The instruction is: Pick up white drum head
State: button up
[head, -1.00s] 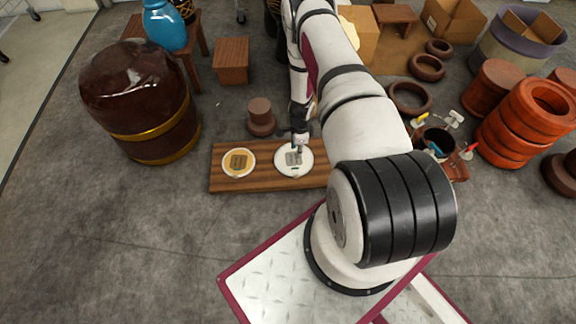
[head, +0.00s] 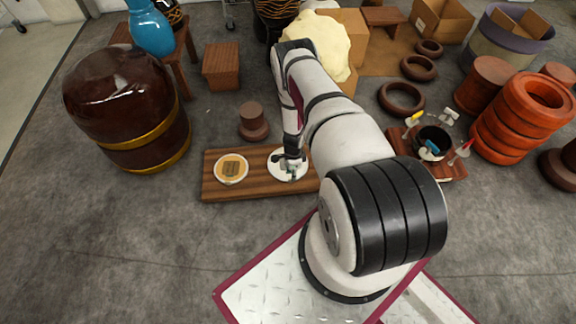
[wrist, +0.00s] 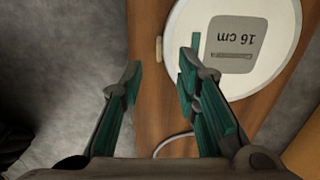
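The white drum head (head: 274,162) is a flat round disc lying on the wooden board (head: 212,190), partly hidden by my gripper (head: 291,170). In the wrist view the white drum head (wrist: 272,75) fills the upper right and bears a grey label reading "16 cm" upside down. My gripper (wrist: 160,70) is open and empty. Its right finger overlaps the disc's left part in the picture; its left finger is over the board's edge. I cannot tell whether a finger touches the disc. A second drum head (head: 231,168) with a yellow-orange label lies on the board's left part.
A brown stepped piece (head: 253,122) stands just behind the board. A large dark brown drum body (head: 125,100) is at left. A small wooden stand (head: 447,165) with a black pot and tools is at right. The floor left and in front of the board is clear.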

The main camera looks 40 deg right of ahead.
notch_tip(320, 180, down, 4)
jog(key=shift+a+f+b, duration=0.1)
jog(key=shift+f+b, duration=0.05)
jog(key=shift+b, duration=0.8)
grip_shut()
